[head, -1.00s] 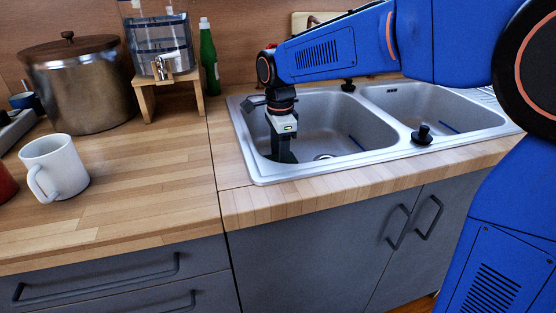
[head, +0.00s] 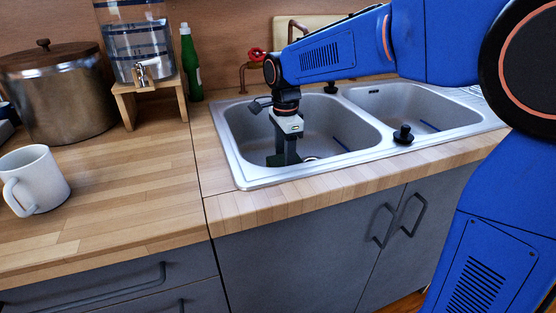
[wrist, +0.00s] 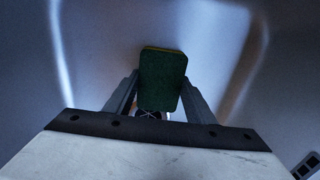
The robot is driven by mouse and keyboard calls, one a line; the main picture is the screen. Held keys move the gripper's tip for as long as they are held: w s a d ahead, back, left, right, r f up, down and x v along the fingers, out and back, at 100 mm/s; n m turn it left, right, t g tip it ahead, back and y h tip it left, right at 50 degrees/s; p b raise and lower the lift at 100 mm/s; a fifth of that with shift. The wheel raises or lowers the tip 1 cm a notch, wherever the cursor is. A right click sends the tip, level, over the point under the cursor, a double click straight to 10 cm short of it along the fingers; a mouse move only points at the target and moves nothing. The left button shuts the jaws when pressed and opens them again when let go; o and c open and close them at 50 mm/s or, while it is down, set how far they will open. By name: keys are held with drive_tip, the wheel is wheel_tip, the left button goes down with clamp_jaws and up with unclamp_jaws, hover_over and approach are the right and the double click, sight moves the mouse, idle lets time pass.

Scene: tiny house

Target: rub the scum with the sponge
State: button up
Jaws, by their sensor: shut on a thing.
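My gripper (head: 284,159) reaches down into the left basin of the steel sink (head: 233,165). In the wrist view, my gripper (wrist: 160,92) is shut on the sponge (wrist: 162,75), a green block with a thin yellow edge. The sponge sits between the two fingers and sticks out past their tips, over the smooth grey basin surface. I cannot tell whether it touches that surface. In the head view the sponge is hard to tell from the dark fingers. I cannot make out any scum in either view.
A black stopper (head: 403,134) stands on the sink's front rim by the divider. A red-handled pipe (head: 257,55) is behind the sink.

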drive_tip(key=shift+w+d, duration=0.2)
drive_tip(key=shift+d, duration=0.5)
drive_tip(key=shift+w+d, duration=0.2)
drive_tip(key=shift+d, duration=0.55)
drive_tip(key=shift+w+d, duration=0.2)
drive_tip(key=shift+d, duration=0.5)
drive_tip(key=shift+r, duration=3.05)
drive_tip(key=shift+r, duration=1.5)
